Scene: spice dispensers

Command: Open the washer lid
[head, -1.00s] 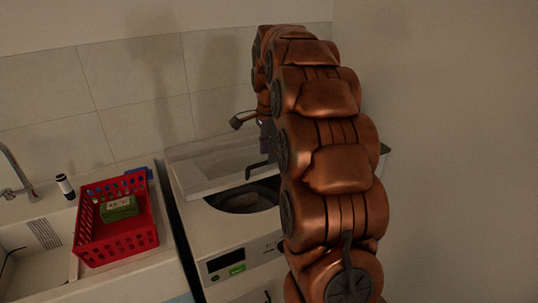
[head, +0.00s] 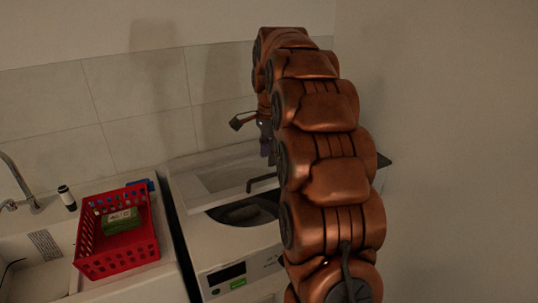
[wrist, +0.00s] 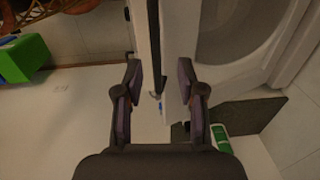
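The white washer (head: 235,262) stands beside the sink counter, with its display on the front. Its lid (head: 213,184) appears partly raised toward the back wall, and the dark round drum opening (head: 240,213) shows in front of it. My copper arm hides the washer's right side. My gripper (wrist: 160,75) is open in the wrist view, its two dark fingers apart. A white panel edge with a dark strip (wrist: 155,40) lies in line with the gap; I cannot tell whether the fingers touch it. In the head view, a dark finger shows over the lid and opening.
A red basket (head: 118,263) with a green item (head: 121,221) stands on the counter left of the washer. A dark-capped bottle (head: 67,198) and a tap (head: 22,187) are farther left. Tiled wall is behind; a plain wall is at right.

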